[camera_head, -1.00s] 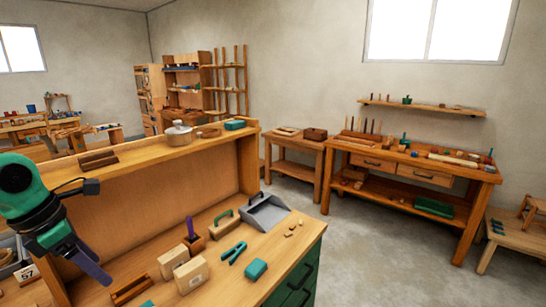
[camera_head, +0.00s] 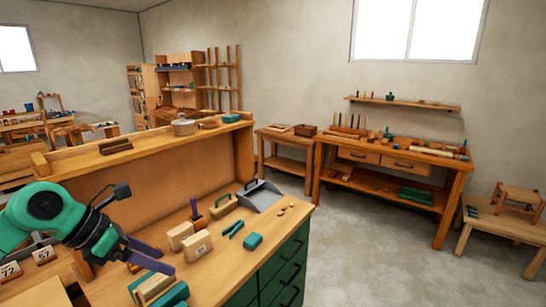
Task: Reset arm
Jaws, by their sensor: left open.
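My left gripper (camera_head: 150,258) comes in from the left on a green and black arm. Its two purple fingers are apart and nothing shows between them. My right gripper is out of view.
On the bench are two pale blocks (camera_head: 197,245), green pliers (camera_head: 232,228), a teal block (camera_head: 253,240) and a grey dustpan (camera_head: 258,195). A raised back shelf (camera_head: 150,142) holds a pot (camera_head: 183,125). Open floor (camera_head: 370,255) lies to the right.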

